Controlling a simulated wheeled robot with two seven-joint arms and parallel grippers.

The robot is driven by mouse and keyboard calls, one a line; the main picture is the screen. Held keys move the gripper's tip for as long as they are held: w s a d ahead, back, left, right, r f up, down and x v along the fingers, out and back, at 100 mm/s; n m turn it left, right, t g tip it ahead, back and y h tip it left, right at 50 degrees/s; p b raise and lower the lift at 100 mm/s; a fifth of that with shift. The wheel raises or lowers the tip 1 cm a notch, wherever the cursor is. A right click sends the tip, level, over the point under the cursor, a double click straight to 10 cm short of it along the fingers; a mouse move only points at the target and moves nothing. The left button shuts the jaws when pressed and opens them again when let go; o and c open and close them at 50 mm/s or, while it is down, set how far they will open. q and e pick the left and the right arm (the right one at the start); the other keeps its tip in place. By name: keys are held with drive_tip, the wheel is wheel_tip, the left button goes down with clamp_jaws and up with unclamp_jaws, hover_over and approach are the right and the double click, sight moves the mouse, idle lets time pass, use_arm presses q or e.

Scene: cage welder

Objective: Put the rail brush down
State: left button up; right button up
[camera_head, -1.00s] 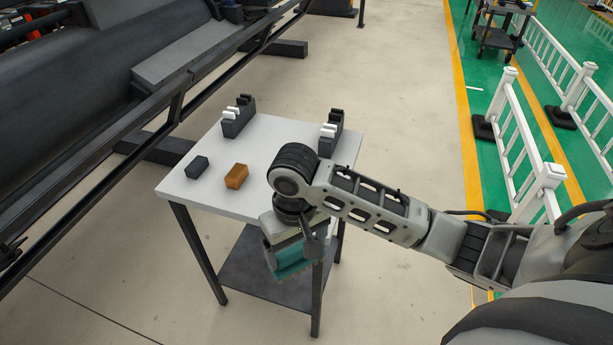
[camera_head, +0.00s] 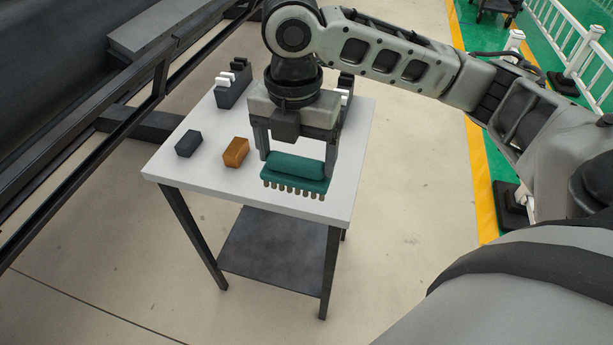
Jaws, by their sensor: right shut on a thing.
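The rail brush (camera_head: 296,170) is a teal block with a row of brown bristle tufts along its lower side. My right gripper (camera_head: 297,162) is shut on it, one finger at each end. The brush is roughly level, bristles down, over the front right part of the white table (camera_head: 205,184). Whether the bristles touch the tabletop, I cannot tell. My left gripper is not in view.
An orange block (camera_head: 236,152) and a dark block (camera_head: 188,143) lie on the table left of the brush. A dark holder with white pieces (camera_head: 233,88) stands at the back left; a similar one (camera_head: 345,92) is partly hidden behind my gripper. A dark rail frame runs along the left.

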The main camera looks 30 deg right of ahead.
drive_tip(key=shift+r+n, duration=0.15)
drive_tip(key=shift+n, duration=0.25)
drive_tip(key=shift+d, duration=0.1)
drive_tip(key=w+d+f, duration=0.3)
drive_tip(key=f, duration=0.1)
drive_tip(key=w+d+f+p, duration=0.1)
drive_tip(key=w+d+f, duration=0.2)
drive_tip(key=w, duration=0.1)
drive_tip(key=w+d+f, duration=0.2)
drive_tip(key=w+f, duration=0.1)
drive_tip(key=f, duration=0.1)
drive_tip(key=shift+w+d+f, duration=0.35)
drive_tip(key=shift+w+d, duration=0.05)
drive_tip(key=shift+f, duration=0.5)
drive_tip(key=o, duration=0.8)
drive_tip(key=shift+f, duration=0.1)
drive_tip(key=shift+c, duration=0.2)
